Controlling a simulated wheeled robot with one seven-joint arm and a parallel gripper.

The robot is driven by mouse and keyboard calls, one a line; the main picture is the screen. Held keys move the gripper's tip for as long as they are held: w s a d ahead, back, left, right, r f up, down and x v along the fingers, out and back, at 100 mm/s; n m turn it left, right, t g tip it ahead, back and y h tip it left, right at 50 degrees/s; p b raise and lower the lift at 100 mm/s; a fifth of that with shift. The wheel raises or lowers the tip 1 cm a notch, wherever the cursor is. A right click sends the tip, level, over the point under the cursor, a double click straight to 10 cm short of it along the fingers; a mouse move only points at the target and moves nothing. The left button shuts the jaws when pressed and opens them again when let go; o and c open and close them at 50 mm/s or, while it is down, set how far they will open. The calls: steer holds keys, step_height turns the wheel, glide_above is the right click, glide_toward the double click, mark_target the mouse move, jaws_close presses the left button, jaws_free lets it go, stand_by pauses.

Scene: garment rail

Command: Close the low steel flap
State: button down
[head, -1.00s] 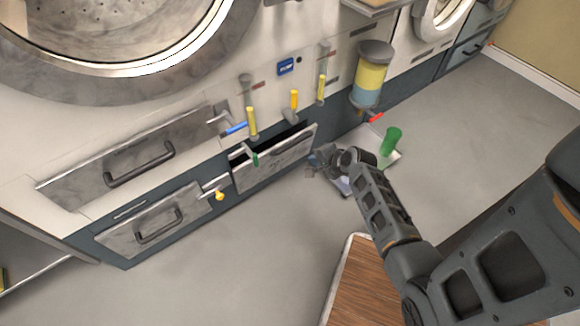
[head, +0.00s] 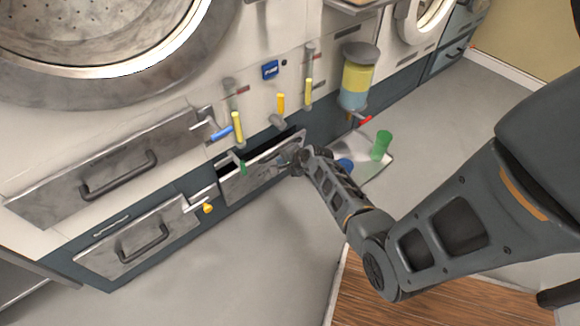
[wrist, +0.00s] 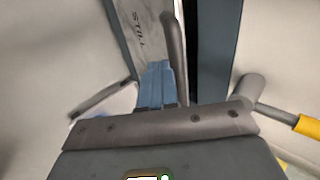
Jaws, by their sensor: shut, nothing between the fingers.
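The low steel flap (head: 248,177) is in the lower front of the machine, to the right of the lower steel panel. It stands tilted outward, with a dark gap behind its top edge. My gripper (head: 284,162) is shut and empty at the right end of the flap, close to its outer face. In the wrist view the flap (wrist: 138,35) runs up from my blue-grey fingertips (wrist: 160,82), which overlap its face beside a dark handle (wrist: 174,45). I cannot tell whether they touch it.
A steel panel with a handle (head: 140,243) lies left of the flap, and a yellow knob (head: 208,208) is between them. Yellow-handled levers (head: 238,127) hang above. A tray (head: 376,172) with a green cup (head: 381,146) stands on the floor at right. Floor in front is clear.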

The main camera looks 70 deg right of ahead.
steer(key=shift+w+d, duration=0.25)
steer(key=shift+w, duration=0.15)
steer(key=shift+w+d+r+p, duration=0.1)
steer(key=shift+w+d+r, duration=0.3)
steer(key=shift+w, duration=0.3)
steer(key=shift+w+d+r+p, duration=0.15)
steer(key=shift+w+d, duration=0.3)
steer(key=shift+w, duration=0.3)
steer(key=shift+w+d+r+p, duration=0.1)
steer(key=shift+w+d+r, duration=0.3)
steer(key=shift+w, duration=0.3)
steer(key=shift+f, duration=0.1)
